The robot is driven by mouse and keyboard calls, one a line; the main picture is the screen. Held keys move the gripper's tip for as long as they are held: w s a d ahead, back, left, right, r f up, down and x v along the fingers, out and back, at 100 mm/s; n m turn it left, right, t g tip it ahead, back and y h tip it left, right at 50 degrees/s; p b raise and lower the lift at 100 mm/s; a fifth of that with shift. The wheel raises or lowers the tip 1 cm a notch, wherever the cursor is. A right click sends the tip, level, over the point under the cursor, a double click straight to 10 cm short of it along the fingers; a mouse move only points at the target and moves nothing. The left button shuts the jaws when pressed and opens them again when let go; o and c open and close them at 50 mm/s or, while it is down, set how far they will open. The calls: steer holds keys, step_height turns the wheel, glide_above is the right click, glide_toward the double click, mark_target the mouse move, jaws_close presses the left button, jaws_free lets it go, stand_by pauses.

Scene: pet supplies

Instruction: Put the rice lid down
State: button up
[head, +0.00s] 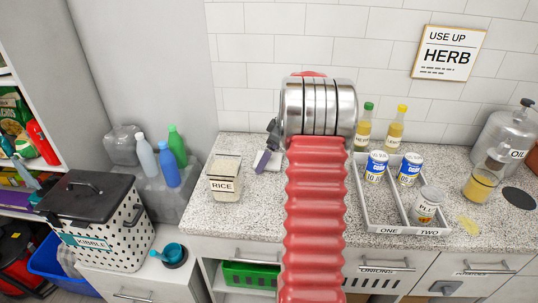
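The rice container (223,184), a clear box labelled RICE with pale contents, stands upright on the speckled counter, left of my arm. I cannot tell for sure whether its top is open. My gripper (267,148) shows only in part, as a dark piece just right of the rice container and apart from it; my red arm and its metal joint hide the rest. A small purple-grey piece (262,161) shows below the dark part, beside a pale flat patch on the counter. I cannot tell whether it is the rice lid or a finger.
Right of my arm, a divided tray (386,228) marked ONE and TWO holds several jars. Two bottles (364,127) stand behind it. An oil jug (508,135) stands far right. A kibble bin (98,222) is at lower left. The counter (205,212) around the rice container is mostly clear.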

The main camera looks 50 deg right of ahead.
steer(key=v, duration=1.2)
steer(key=shift+s, duration=0.15)
stand_by(0.9)
